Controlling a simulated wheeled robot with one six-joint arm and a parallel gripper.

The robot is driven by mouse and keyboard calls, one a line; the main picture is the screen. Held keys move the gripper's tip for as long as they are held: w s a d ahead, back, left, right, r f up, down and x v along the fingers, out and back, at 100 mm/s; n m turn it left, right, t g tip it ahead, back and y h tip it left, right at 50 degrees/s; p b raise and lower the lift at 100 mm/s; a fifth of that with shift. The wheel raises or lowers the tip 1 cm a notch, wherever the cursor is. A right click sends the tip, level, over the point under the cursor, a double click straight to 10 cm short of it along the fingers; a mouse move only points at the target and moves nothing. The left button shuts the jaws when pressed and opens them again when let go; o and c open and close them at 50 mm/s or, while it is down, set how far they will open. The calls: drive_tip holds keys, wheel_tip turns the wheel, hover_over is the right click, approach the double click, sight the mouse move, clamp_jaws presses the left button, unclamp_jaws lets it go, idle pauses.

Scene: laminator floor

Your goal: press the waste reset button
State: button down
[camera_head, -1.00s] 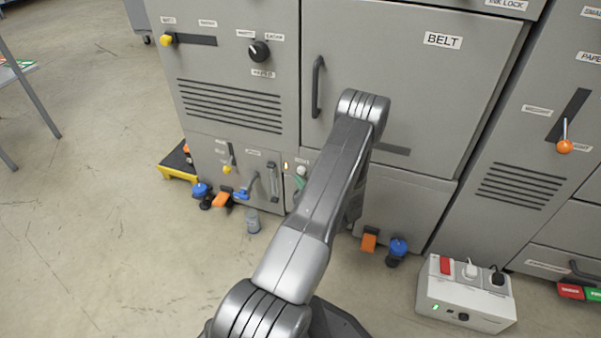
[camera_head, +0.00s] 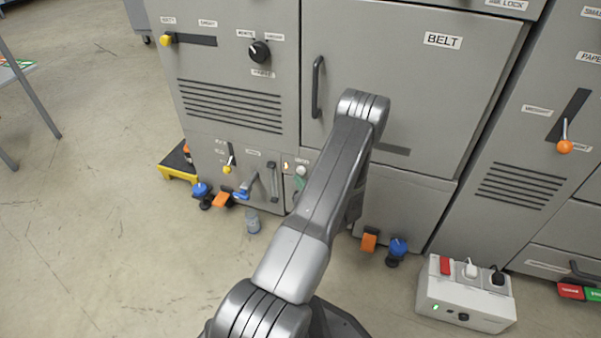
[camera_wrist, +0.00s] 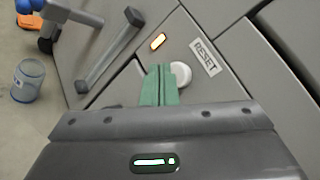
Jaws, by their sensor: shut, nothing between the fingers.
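The white round reset button (camera_wrist: 181,75) sits on the grey panel below a RESET label (camera_wrist: 205,57) in the wrist view. A lit orange-white indicator (camera_wrist: 158,41) is beside it. My gripper (camera_wrist: 161,70) is shut and empty, its green fingertips at the button's left edge and partly covering it. I cannot tell whether they touch it. In the head view the button (camera_head: 301,170) shows as a small pale knob on the low panel, just left of my arm. The green fingers (camera_head: 299,183) show just below it, and the rest of the gripper is hidden behind my arm.
A grey bar handle (camera_wrist: 108,50) stands out from the panel left of my fingers. A white power box (camera_head: 465,295) lies on the floor to the right.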

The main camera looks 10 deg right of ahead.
idle(0.4)
drive_tip(key=shift+w+d+b, duration=0.2)
drive_tip(key=shift+w+b, duration=0.15)
drive_tip(key=shift+b, duration=0.05)
drive_tip(key=shift+w+d+b, duration=0.35)
drive_tip(key=shift+w, duration=0.1)
idle(0.7)
drive_tip(key=shift+s+a, duration=0.55)
drive_tip(key=shift+s, duration=0.3)
drive_tip(key=shift+s+a+b, duration=0.35)
drive_tip(key=shift+s+a, duration=0.35)
drive_tip(key=shift+s, duration=0.35)
drive_tip(key=shift+s+a+b, duration=0.3)
drive_tip(key=shift+s+a, duration=0.4)
drive_tip(key=shift+s, duration=0.3)
drive_tip(key=shift+w, duration=0.1)
